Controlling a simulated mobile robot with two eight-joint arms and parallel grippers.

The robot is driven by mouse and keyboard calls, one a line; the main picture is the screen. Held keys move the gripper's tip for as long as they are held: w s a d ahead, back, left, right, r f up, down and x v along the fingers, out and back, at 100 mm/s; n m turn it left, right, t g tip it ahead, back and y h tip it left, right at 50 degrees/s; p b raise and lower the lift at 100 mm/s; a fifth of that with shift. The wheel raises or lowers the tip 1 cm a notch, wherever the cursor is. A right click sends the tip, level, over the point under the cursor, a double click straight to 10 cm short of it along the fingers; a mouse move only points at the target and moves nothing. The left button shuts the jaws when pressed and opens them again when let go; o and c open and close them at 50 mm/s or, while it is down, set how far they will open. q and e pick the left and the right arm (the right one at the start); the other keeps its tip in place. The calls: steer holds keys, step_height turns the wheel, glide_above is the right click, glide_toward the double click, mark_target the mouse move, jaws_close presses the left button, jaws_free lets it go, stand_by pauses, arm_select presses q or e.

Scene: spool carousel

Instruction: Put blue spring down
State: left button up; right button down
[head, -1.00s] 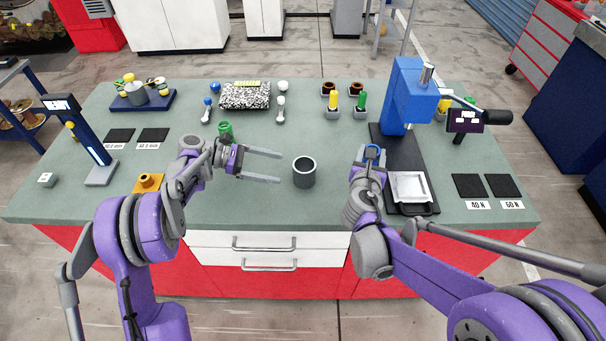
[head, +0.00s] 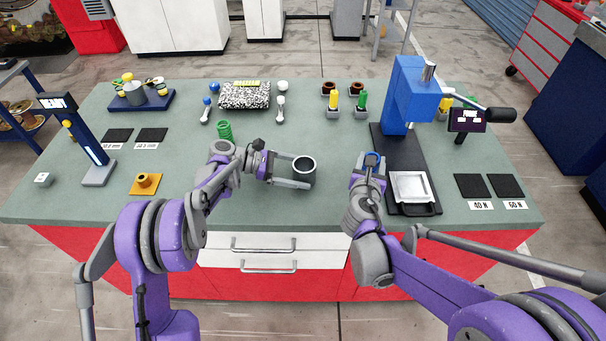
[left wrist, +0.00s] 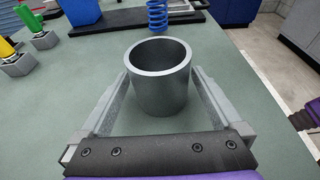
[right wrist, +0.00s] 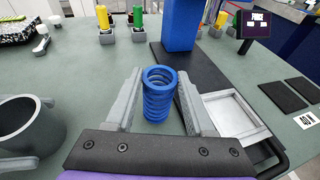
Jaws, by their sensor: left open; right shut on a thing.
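The blue spring (right wrist: 157,95) stands upright between the fingers of my right gripper (right wrist: 160,80), which is shut on it. In the head view the spring's top ring (head: 372,157) shows just left of the press base; whether its bottom touches the bench is hidden. My left gripper (head: 297,171) is open, with its fingers on either side of a grey hollow cup (head: 304,163). The left wrist view shows the cup (left wrist: 160,85) upright between the spread fingers and the blue spring (left wrist: 157,15) beyond it.
The blue press (head: 408,95) stands right of the spring, with a silver tray (head: 410,187) on its black base. A green spring (head: 225,131) stands behind my left arm. Dark pads (head: 470,186) lie at the right. The bench (head: 300,211) is clear in front of the cup.

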arm_select(q)
steer(key=c, duration=0.8)
arm_select(e)
steer(key=w+a+r+h, duration=0.1)
steer(key=w+a+r, duration=0.2)
steer(key=w+a, duration=0.4)
step_height(320, 180, up, 6)
steer(key=n+y, duration=0.1)
steer(key=y, duration=0.1)
glide_above(303, 163)
steer(key=s, duration=0.4)
arm_select(q)
steer(key=shift+s, duration=0.1)
arm_select(e)
steer(key=shift+y, duration=0.3)
steer(key=f, duration=0.9)
steer(key=shift+s+f, duration=0.2)
steer(key=shift+f, duration=0.2)
